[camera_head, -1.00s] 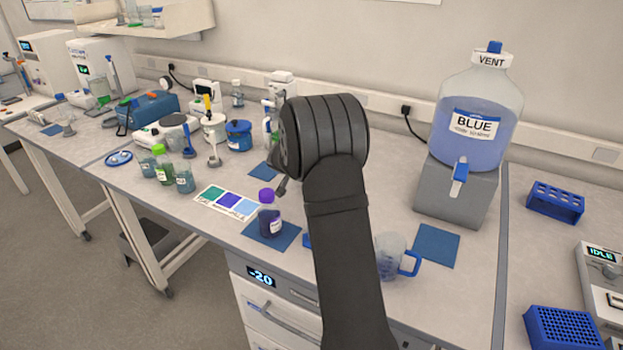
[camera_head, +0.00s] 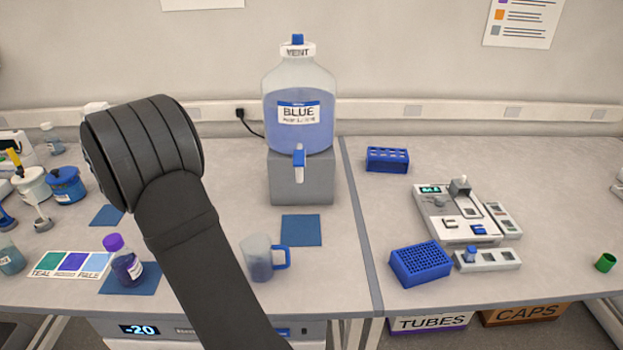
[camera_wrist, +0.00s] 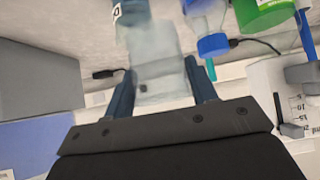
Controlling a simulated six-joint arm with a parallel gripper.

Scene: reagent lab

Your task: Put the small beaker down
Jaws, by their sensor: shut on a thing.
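A clear, frosted small beaker (camera_wrist: 158,72) is between the two dark blue fingers of my gripper (camera_wrist: 159,66) in the wrist view. My gripper is shut on it. The wrist view is upside down, with bench things at the top, so I cannot tell how high the beaker is held. In the head view my own black arm hides the gripper and the held beaker.
A blue-handled jug (camera_head: 258,260) stands near the bench front, beside a blue mat (camera_head: 301,230). A purple-capped bottle (camera_head: 126,262) stands on another blue mat at the left. The BLUE carboy (camera_head: 298,135) stands on a grey block behind. A blue tube rack (camera_head: 420,264) is at the right.

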